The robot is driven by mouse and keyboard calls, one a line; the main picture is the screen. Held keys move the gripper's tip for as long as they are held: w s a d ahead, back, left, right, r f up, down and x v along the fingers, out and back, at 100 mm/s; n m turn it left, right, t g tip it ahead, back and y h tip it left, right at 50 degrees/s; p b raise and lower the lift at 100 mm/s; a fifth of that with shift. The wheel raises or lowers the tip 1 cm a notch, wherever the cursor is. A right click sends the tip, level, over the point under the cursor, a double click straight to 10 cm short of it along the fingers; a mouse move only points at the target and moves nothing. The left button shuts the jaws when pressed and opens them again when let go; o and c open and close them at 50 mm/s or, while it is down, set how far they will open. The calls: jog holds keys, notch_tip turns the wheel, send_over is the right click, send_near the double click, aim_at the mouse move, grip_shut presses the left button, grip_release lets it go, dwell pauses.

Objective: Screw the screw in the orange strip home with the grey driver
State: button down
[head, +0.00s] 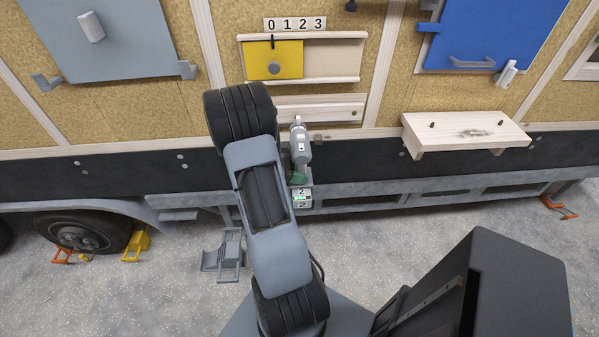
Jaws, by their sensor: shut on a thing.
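The grey driver (300,148) is upright against the dark lower band of the wall, just right of my forearm. Its rounded nose points up toward a pale wooden strip. A green part and a base block (302,197) marked 2 with green lights show at its lower end. My gripper (292,172) is at the driver's handle, mostly hidden behind my forearm, and is shut on it. I cannot make out an orange strip or its screw; my arm covers part of that area. Whether the driver's tip touches a screw cannot be told.
A yellow sliding panel (288,58) sits above in a wooden frame, under a 0 1 2 3 plate. The pale wooden strip (325,110) is below it. A wooden shelf (462,122) juts out at right. A grey step (223,252) hangs low at left.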

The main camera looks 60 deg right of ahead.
jog(key=shift+w+d+r, duration=0.1)
jog(key=shift+w+d, duration=0.15)
jog(key=shift+d, duration=0.05)
jog(key=shift+w+d, duration=0.15)
jog(key=shift+d, duration=0.1)
jog(key=shift+w+d, duration=0.45)
jog(key=shift+d, duration=0.15)
dwell(2.4)
jog(key=shift+a, duration=0.1)
jog(key=shift+s+a+p, duration=0.4)
jog(key=shift+s+a, duration=0.5)
jog(key=shift+a, duration=0.2)
jog(key=s, duration=0.8)
jog(key=shift+d, duration=0.4)
jog(key=shift+w, duration=0.1)
